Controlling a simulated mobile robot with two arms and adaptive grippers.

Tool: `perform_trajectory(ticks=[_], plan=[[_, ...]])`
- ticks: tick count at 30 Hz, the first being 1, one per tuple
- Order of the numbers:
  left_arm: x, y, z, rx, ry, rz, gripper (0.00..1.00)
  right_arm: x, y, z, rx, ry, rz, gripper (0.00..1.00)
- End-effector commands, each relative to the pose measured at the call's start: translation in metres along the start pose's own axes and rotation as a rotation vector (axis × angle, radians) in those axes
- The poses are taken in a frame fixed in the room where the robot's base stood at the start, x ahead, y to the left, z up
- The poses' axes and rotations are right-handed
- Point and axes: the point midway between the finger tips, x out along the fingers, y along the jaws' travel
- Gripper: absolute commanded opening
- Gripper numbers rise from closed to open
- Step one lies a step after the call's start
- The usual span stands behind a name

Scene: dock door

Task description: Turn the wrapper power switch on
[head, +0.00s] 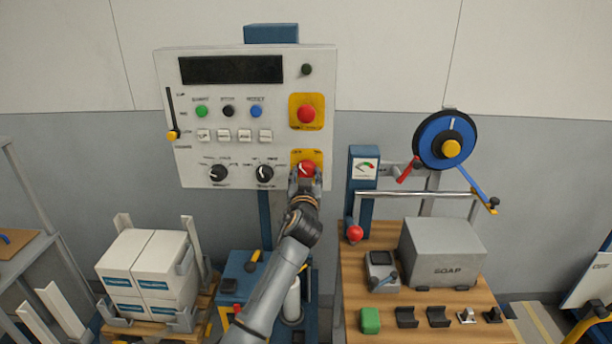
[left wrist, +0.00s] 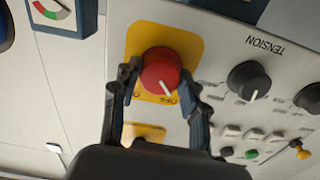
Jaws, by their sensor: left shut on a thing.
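The red power switch (head: 307,167) is a round knob on a yellow plate (head: 297,155) at the lower right of the white control panel. It also shows in the left wrist view (left wrist: 160,70), where its white pointer line is toward the label that reads OFF; that view is turned about upside down. My left gripper (head: 303,178) is at the knob from below in the head view. In the left wrist view its two black fingers (left wrist: 162,88) sit on either side of the knob, shut on it. My right gripper is not in view.
The control panel (head: 180,100) also has a red button (head: 306,113) on yellow above the switch and black dials (head: 264,173) to its left. A wooden table (head: 390,330) with a grey box (head: 442,250) stands right. Stacked white boxes (head: 135,255) stand left.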

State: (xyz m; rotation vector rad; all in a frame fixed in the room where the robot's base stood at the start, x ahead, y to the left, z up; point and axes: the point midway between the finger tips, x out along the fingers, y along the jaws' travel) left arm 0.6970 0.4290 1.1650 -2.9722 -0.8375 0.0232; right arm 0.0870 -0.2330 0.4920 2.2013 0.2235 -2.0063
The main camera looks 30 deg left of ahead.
Motion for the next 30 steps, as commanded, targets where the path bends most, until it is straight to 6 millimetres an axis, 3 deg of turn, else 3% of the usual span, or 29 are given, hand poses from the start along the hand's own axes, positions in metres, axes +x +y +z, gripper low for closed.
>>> perform_trajectory(ticks=[30], plan=[[0.000,-0.001,-0.002,0.893,-0.001,0.000,0.12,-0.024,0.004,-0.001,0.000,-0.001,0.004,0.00]])
